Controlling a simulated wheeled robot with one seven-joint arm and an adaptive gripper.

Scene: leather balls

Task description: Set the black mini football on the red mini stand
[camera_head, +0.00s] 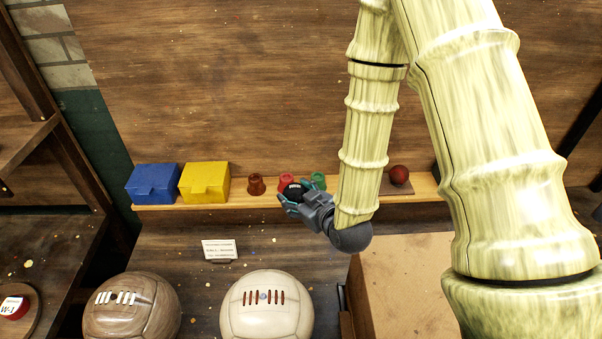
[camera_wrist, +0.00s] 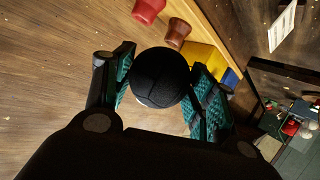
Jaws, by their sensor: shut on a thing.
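My gripper (camera_head: 292,200) is shut on the black mini football (camera_head: 293,190), which sits between the fingers. In the wrist view the ball (camera_wrist: 160,76) is held between the teal finger pads of my gripper (camera_wrist: 161,68). The red mini stand (camera_head: 286,180) is a small red cup shape on the wooden shelf. In the head view it shows just behind and above the ball, partly covered by it. In the wrist view the red stand (camera_wrist: 148,10) is at the top edge, apart from the ball.
A brown stand (camera_head: 256,185) and a green stand (camera_head: 318,180) flank the red one. A yellow box (camera_head: 205,182) and a blue box (camera_head: 153,184) are at left on the shelf (camera_head: 232,200). A dark red ball (camera_head: 399,174) is at right. Large balls are below.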

